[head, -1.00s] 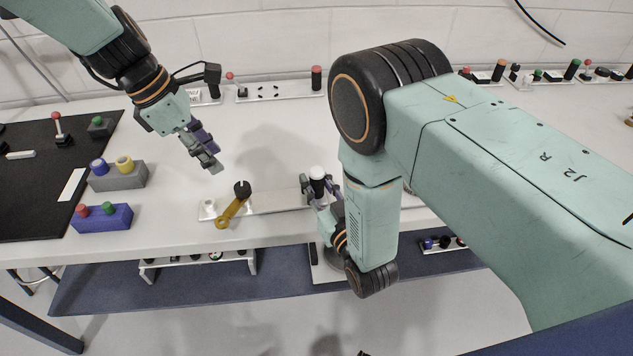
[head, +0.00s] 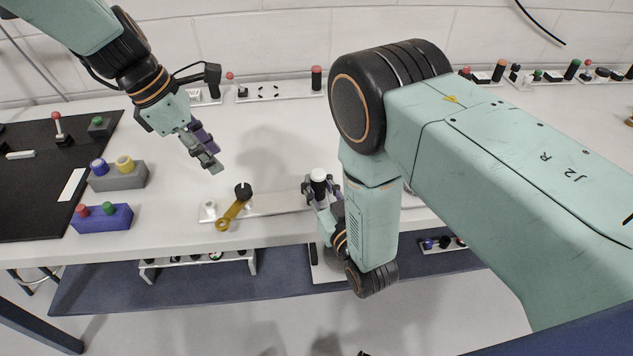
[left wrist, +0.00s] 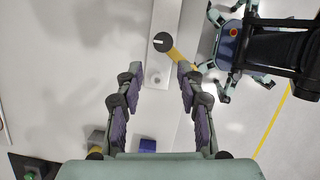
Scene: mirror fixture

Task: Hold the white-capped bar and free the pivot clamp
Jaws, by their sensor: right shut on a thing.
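The white-capped bar (head: 318,177) is a short, dark upright post with a white top. It stands near the right part of a pale mounting strip (head: 275,203) by the table's front edge. My right gripper (head: 321,188) is shut on it, partly hidden behind my right forearm. The pivot clamp (head: 233,209) is a yellow lever with a black knob, on the left part of the strip, angled toward the front edge. It also shows in the left wrist view (left wrist: 179,57). My left gripper (head: 212,162) is open and empty, above the table behind and left of the clamp; its spread fingers show in its wrist view (left wrist: 160,75).
A grey box (head: 118,178) with blue and yellow knobs and a blue box (head: 101,219) with red and green buttons stand at the left. A black mat (head: 30,200) lies beyond them. A row of small fixtures lines the back. The middle of the table is clear.

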